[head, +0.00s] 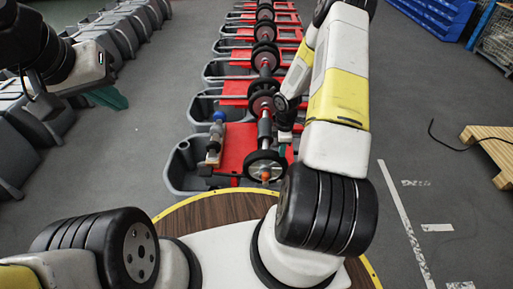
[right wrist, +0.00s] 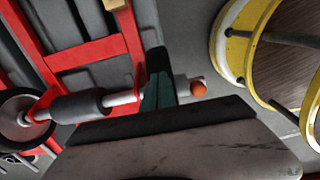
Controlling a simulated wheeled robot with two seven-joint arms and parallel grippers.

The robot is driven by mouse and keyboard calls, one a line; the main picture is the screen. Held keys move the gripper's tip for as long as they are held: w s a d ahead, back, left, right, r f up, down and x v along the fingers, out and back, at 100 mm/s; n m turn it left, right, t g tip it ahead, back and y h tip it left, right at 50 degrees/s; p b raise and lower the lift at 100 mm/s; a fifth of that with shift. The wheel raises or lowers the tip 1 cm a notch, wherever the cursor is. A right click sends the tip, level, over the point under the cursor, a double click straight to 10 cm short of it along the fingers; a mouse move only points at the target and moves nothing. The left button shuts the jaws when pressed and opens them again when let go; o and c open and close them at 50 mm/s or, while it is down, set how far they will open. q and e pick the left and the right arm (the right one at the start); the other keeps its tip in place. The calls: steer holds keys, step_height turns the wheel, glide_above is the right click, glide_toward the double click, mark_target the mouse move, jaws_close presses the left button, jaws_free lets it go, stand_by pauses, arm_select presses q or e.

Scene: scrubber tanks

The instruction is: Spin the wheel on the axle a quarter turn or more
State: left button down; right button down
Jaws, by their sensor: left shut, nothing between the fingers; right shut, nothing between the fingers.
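The nearest black wheel (head: 265,167), with a grey face and an orange hub, stands upright on the axle (head: 265,130) at the front of the red frame. In the right wrist view, the orange axle end (right wrist: 198,88) shows just beyond the fingers. A dark edge-on strip above them may be this wheel's rim. My right gripper (head: 285,135) is shut and empty, close behind and right of the wheel; its green fingers (right wrist: 157,92) overlap the axle line. Contact cannot be told. My left gripper (head: 110,97) is shut and empty, far left of the wheel.
A red frame (head: 235,150) with grey tanks (head: 181,170) holds the axle. More wheels and red frames continue behind. A row of grey tanks (head: 45,115) stands at left. A wooden pallet (head: 490,145) lies at right.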

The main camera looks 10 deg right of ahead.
steer(key=shift+a+f, duration=0.15)
steer(key=shift+a, duration=0.4)
steer(key=shift+w+r, duration=0.15)
steer(key=shift+r, duration=0.25)
step_height(320, 180, up, 6)
steer(key=shift+d+r, duration=0.15)
steer(key=shift+d, duration=0.05)
steer(key=r+n, duration=0.1)
steer(key=n, duration=1.1)
glide_above(252, 155)
steer(key=shift+f, duration=3.45)
steer(key=shift+f, duration=0.15)
